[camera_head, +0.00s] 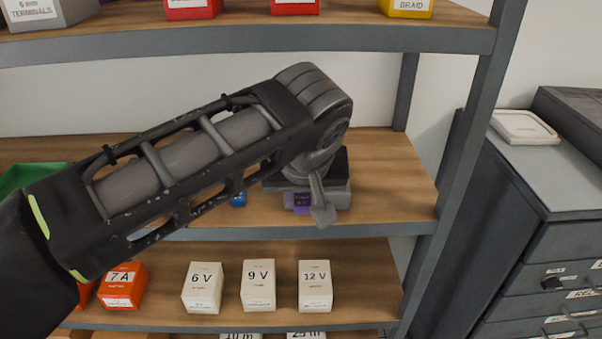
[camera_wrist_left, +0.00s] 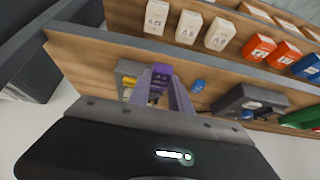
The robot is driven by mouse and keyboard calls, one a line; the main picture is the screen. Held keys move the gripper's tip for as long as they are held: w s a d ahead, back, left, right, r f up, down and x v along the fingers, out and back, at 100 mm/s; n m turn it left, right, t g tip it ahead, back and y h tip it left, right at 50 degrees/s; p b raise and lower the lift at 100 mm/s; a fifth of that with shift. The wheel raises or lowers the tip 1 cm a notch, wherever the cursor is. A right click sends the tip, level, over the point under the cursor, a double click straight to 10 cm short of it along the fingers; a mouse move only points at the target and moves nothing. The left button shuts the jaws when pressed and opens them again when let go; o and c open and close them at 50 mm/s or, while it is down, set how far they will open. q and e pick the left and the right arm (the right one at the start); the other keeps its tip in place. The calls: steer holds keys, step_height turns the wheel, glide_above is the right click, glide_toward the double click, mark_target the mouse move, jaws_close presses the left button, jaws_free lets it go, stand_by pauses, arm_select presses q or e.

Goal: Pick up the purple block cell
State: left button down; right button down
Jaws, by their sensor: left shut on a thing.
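The purple block cell (camera_head: 302,199) is on the middle shelf near its right front part, mostly covered by my left gripper in the head view. In the left wrist view the purple block cell (camera_wrist_left: 161,73) shows at the fingertips. My left gripper (camera_head: 312,205) reaches in from the left and points down at the shelf. In the left wrist view the left gripper (camera_wrist_left: 160,88) has a finger on each side of the block and is shut on it. I cannot tell whether the block still touches the shelf. My right gripper is not in view.
A yellow block (camera_wrist_left: 127,80) is close beside the purple one. A dark grey box (camera_wrist_left: 247,103) and green bin (camera_head: 30,176) stand farther along the shelf. The upper shelf and right upright (camera_head: 455,150) hem the arm in.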

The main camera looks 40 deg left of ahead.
mark_target(303, 211)
arm_select(q)
steer(key=shift+s+d, duration=0.55)
steer(key=shift+s, duration=0.2)
steer(key=shift+s+d, duration=0.55)
steer(key=shift+s, duration=0.2)
